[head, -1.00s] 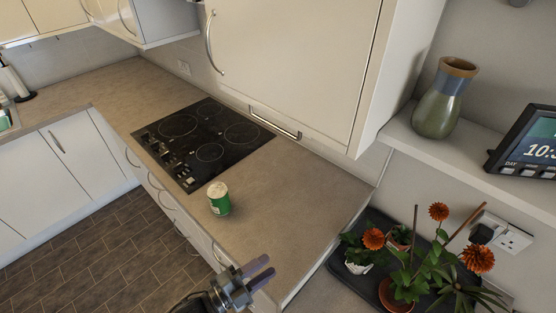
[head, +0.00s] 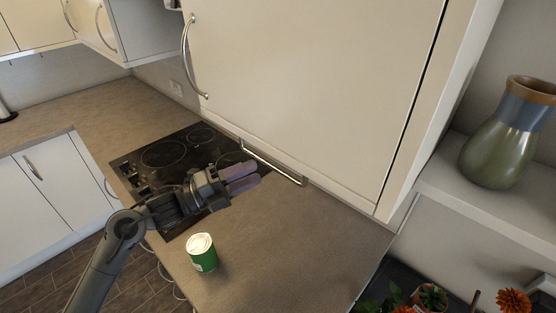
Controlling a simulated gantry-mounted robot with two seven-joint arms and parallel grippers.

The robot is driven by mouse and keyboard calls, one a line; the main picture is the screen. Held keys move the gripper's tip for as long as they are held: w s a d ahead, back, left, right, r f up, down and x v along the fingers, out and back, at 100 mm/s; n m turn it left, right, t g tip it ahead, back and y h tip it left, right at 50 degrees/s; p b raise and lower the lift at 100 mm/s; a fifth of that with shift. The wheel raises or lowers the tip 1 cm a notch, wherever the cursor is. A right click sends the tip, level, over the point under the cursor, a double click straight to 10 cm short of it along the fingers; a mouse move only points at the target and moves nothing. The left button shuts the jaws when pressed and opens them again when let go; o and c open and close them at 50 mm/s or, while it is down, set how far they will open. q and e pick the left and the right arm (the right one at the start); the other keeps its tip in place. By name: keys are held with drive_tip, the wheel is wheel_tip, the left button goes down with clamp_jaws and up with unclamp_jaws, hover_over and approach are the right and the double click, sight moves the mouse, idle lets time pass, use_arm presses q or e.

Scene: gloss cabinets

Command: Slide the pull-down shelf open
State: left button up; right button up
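The pull-down shelf's apparent handle is a thin metal bar (head: 272,164) along the underside of the wall cabinet (head: 300,90). The bar is in its place under the cabinet, and the shelf itself is hidden. My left gripper (head: 252,180) is above the hob and worktop, just below and left of the bar in the head view. It looks apart from the bar and holds nothing that I can see. Its two purple fingers lie close together in this view, so the gap between them is unclear. My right gripper is out of view.
A green and white can (head: 202,252) stands on the worktop (head: 290,245) below my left gripper. A black hob (head: 165,152) lies behind the gripper. A vase (head: 500,140) stands on a shelf at right, with potted flowers (head: 430,297) below.

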use_arm(q)
drive_tip(key=p+x, duration=0.2)
drive_tip(key=x, duration=0.6)
clamp_jaws()
